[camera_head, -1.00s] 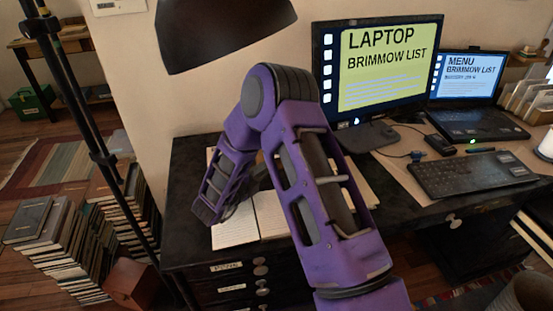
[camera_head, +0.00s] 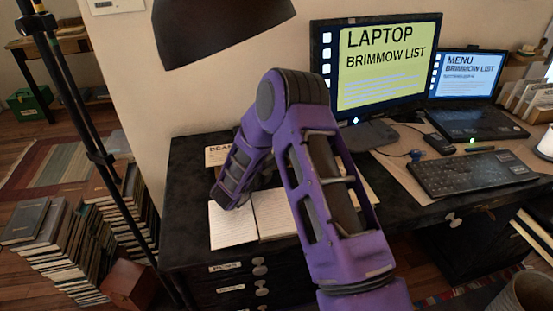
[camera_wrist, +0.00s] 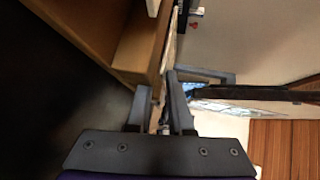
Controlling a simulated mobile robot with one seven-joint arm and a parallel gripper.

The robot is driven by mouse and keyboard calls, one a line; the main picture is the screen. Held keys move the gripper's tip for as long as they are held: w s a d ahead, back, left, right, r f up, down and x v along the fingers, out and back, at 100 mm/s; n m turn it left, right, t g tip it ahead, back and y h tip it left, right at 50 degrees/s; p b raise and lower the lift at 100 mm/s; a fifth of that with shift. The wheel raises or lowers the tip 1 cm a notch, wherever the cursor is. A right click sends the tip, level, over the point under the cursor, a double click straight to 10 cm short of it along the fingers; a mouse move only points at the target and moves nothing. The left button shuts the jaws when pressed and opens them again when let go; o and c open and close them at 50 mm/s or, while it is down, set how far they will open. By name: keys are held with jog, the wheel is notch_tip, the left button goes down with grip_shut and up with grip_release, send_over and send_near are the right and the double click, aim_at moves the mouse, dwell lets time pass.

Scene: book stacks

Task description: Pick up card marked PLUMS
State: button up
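A pale card (camera_head: 217,154) with dark lettering lies at the back left of the desk; my arm covers part of it, and the letters I see look like "BEA". I cannot make out a card reading PLUMS in either view. My gripper (camera_wrist: 158,85) shows in the wrist view with its two grey fingers a little apart. A thin, pale and dark edge shows in the gap, but I cannot tell what it is or whether the fingers touch it. In the head view my own arm hides the gripper.
An open notebook (camera_head: 233,225) lies on the dark desk (camera_head: 188,190) below my arm. A monitor (camera_head: 385,65), a laptop (camera_head: 475,122) and a keyboard (camera_head: 470,174) stand at the right. A lamp shade (camera_head: 220,28) hangs above. Book stacks (camera_head: 75,250) stand on the floor at left.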

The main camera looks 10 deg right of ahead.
grip_shut()
jog(key=shift+f, duration=0.1)
notch_tip(320, 180, up, 3)
jog(key=shift+f+p, duration=0.15)
jog(key=shift+p, duration=0.5)
jog(key=shift+a, duration=0.1)
